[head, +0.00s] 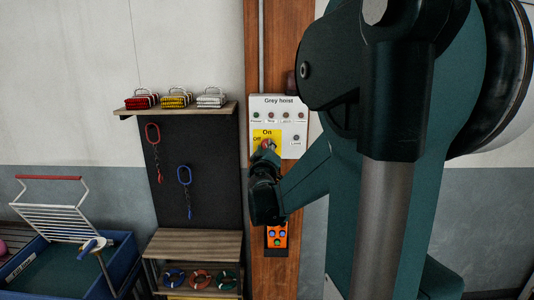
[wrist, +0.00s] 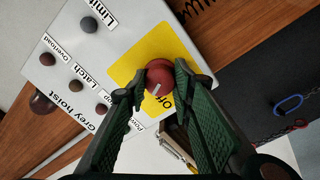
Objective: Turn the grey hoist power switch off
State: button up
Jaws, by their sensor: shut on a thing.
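The grey hoist panel (head: 290,105) is a white plate headed "Grey hoist" on a wooden post. Its power switch is a red round knob (wrist: 160,73) on a yellow plate (wrist: 140,62) marked On and Off. My gripper (wrist: 160,82) has a finger on each side of the knob and is shut on it. In the wrist view, the knob's white mark points down and slightly left, close to the word Off. "On" is not visible there. In the head view, my gripper (head: 267,150) partly covers the knob and the plate's lower part.
Small round lamps or buttons (head: 271,115) line the panel above the switch. An orange button box (head: 277,236) hangs below on the post. A shelf (head: 175,108) and a black board (head: 198,150) with hanging hooks stand to the left.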

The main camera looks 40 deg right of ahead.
jog(key=n+b, duration=0.2)
jog(key=n, duration=0.4)
jog(key=shift+f+n+b, duration=0.1)
jog(key=shift+n+b, duration=0.2)
jog(key=shift+b, duration=0.05)
jog(key=n+b, duration=0.1)
jog(key=n, duration=0.2)
jog(key=shift+s+n+t, duration=0.1)
jog(key=shift+n+t, duration=0.3)
jog(key=shift+n+b, duration=0.4)
jog(key=shift+n, duration=1.3)
jog(key=o, duration=0.9)
jog(key=shift+r+v, duration=0.2)
jog(key=shift+v, duration=5.75)
jog(key=shift+s+d, duration=0.1)
jog(key=shift+s, duration=0.05)
